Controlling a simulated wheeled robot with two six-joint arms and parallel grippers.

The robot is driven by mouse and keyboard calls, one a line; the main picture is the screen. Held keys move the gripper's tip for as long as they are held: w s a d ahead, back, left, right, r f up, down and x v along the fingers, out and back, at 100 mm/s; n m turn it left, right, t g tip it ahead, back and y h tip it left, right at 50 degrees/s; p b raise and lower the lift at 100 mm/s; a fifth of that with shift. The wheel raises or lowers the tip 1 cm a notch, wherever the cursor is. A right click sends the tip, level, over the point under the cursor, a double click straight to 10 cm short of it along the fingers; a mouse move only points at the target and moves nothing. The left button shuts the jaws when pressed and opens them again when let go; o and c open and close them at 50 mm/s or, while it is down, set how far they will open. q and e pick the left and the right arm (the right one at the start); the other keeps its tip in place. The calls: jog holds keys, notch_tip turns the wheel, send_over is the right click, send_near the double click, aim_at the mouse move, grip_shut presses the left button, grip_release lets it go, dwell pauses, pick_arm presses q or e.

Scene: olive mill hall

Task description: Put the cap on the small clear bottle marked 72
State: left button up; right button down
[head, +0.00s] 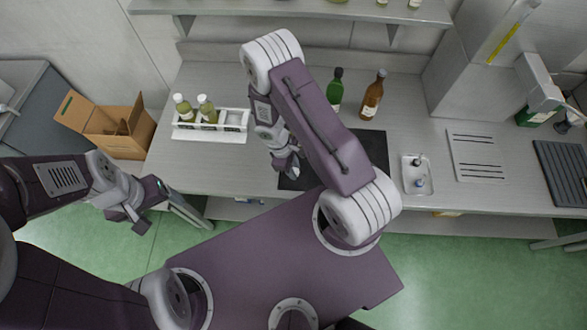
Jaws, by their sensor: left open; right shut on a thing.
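My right gripper (291,171) points down over the dark mat (374,150) on the bench. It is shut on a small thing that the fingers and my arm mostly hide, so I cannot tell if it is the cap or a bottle. My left gripper (140,217) is open and empty, in front of the bench at the left. Two small bottles of yellow-green liquid with pale tops, a left one (184,110) and a right one (207,112), stand in a white rack (240,128). No number 72 is readable.
A green bottle (335,92) and a brown bottle (372,98) stand behind the mat. A white tray (409,188) right of it holds small dark and blue items. An open cardboard box (118,145) is at left. A slotted plate (475,150) lies farther right.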

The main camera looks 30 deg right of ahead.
pick_arm(q)
jog(key=shift+f+b, duration=0.65)
jog(key=shift+f, duration=0.3)
pick_arm(e)
jog(key=s+a+r, duration=0.2)
jog(key=s+r, duration=0.4)
jog(key=s, duration=0.5)
jog(key=shift+a+r, duration=0.2)
jog(key=shift+a, duration=0.05)
pick_arm(q)
jog(key=shift+s+f, duration=0.1)
pick_arm(e)
jog(key=shift+f, duration=0.1)
